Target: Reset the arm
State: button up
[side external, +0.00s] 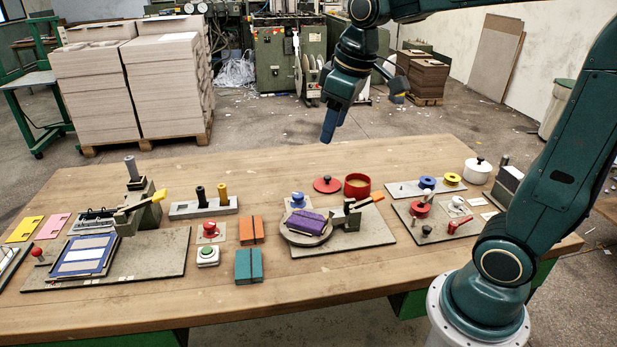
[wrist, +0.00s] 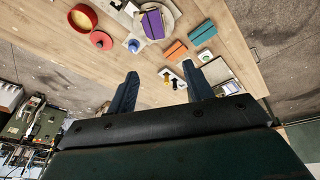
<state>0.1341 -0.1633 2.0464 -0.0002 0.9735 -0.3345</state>
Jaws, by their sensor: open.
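My gripper (side external: 329,128) is in the air above the far edge of the wooden table (side external: 400,162), pointing down. It is clear of everything on the table. In the side external view its fingers overlap one another. The wrist view shows the two blue-green fingers of my gripper (wrist: 160,82) spread apart with nothing between them. My arm reaches in from the right and arches over the table.
On the table are a purple notebook (side external: 306,221) on a round plate, a red pot (side external: 357,185), a red lid (side external: 327,184), orange (side external: 251,230) and teal (side external: 249,266) notebooks, and a white pot (side external: 478,170). Stacked greyboard (side external: 165,85) stands behind.

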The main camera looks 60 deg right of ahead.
jog(key=s+a+f+m+t, duration=0.1)
jog(key=s+a, duration=0.1)
jog(key=s, duration=0.5)
jog(key=s+a+f+m+t, duration=0.1)
jog(key=s+a, duration=0.1)
jog(key=s, duration=0.6)
jog(key=shift+a, duration=0.2)
